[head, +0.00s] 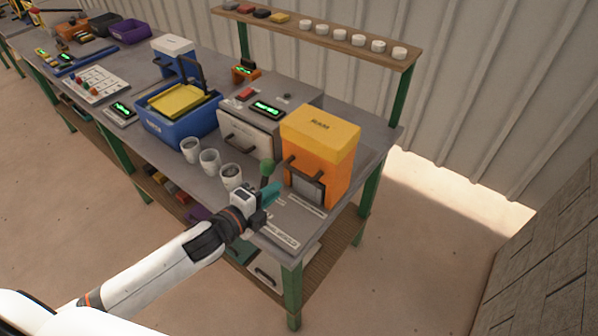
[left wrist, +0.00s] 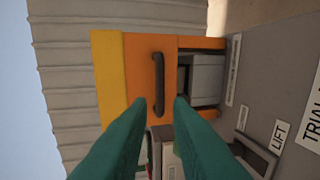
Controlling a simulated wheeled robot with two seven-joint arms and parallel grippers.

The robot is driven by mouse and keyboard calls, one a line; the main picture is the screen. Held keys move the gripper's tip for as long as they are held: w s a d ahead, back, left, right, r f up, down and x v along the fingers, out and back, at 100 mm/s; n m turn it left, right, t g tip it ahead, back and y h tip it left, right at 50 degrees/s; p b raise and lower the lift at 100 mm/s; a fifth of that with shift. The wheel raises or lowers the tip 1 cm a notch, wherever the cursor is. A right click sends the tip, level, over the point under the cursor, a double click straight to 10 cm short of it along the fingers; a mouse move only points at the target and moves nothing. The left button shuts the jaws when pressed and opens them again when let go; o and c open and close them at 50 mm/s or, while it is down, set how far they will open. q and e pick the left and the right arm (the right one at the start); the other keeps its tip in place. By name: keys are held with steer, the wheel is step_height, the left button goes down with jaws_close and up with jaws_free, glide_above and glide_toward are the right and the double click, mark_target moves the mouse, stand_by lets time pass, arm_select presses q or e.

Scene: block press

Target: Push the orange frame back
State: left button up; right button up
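The orange frame (head: 320,158) is a box-shaped housing with a yellow top, standing upright near the right end of the bench. Its front has a dark handle and an opening with a grey block-like part (head: 308,188) in it. My left gripper (head: 270,187) is in front of the frame and to its left, apart from it. In the left wrist view the frame (left wrist: 138,75) appears turned sideways, beyond my two green fingers (left wrist: 160,104). The fingers are spread with nothing between them. My right gripper is not in view.
Several white cups (head: 210,160) stand left of my gripper. A grey machine (head: 252,125) with a green display is behind them, and a blue bin (head: 178,125) with a yellow lid is farther left. A green-knobbed lever (head: 267,168) is close to my gripper. A shelf (head: 320,35) runs above the back.

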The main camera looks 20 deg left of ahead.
mark_target(299, 171)
arm_select(q)
steer(key=p+x, duration=0.2)
steer(key=x, duration=0.9)
steer(key=shift+c, duration=0.4)
jaws_close()
